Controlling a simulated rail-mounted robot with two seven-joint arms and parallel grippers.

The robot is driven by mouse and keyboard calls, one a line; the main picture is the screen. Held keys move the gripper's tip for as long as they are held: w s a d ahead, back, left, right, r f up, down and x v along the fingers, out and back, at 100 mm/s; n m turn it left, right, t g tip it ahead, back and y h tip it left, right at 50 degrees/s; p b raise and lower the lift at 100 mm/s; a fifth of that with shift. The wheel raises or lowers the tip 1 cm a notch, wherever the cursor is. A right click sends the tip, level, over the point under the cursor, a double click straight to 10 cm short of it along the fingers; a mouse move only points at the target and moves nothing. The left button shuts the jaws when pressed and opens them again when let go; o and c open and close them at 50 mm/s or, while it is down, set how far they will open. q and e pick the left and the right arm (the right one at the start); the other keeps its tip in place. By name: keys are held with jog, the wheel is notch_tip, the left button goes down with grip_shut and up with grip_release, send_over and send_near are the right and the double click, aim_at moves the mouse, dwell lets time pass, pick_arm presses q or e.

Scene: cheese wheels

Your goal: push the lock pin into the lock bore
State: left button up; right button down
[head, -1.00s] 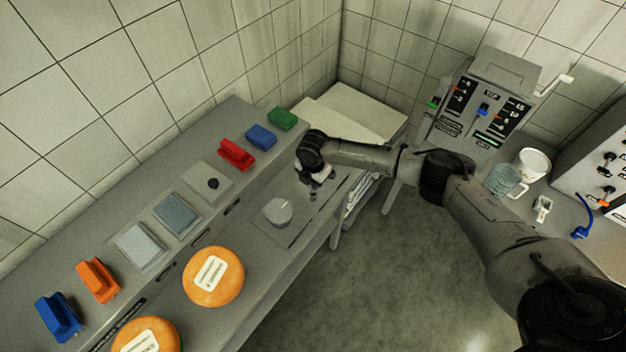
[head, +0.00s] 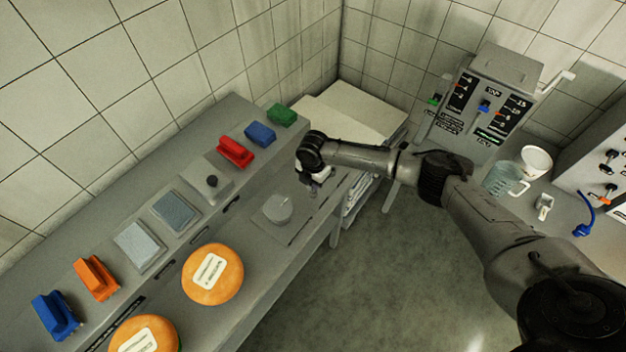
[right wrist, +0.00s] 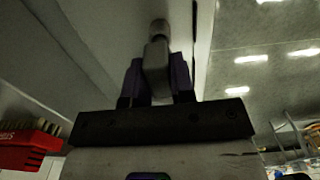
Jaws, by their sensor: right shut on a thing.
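My right gripper (head: 315,188) reaches down over the right end of the grey bench, beside a short light-grey cylinder (head: 278,208) on a flat plate. In the right wrist view its purple fingers (right wrist: 156,82) are shut on a grey pin-like piece with a rounded end (right wrist: 157,50), which I take for the lock pin. In the head view this piece is too small to tell from the fingertips. I cannot make out the lock bore, nor whether the pin touches anything. My left gripper is not in view.
Two orange cheese wheels (head: 212,274) (head: 143,335) lie on the bench's front. Red (head: 235,152), blue (head: 260,134), green (head: 281,115) and orange (head: 96,278) brushes line the back ledge, with grey pads (head: 175,211). A control machine (head: 490,97) and jug (head: 505,180) stand right.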

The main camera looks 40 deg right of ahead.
jog(key=shift+f, duration=0.5)
jog(key=shift+f+b, duration=0.65)
jog(key=c, duration=0.9)
grip_release()
jog(key=shift+r, duration=0.25)
notch_tip(320, 180, up, 12)
jog(key=shift+r, duration=0.65)
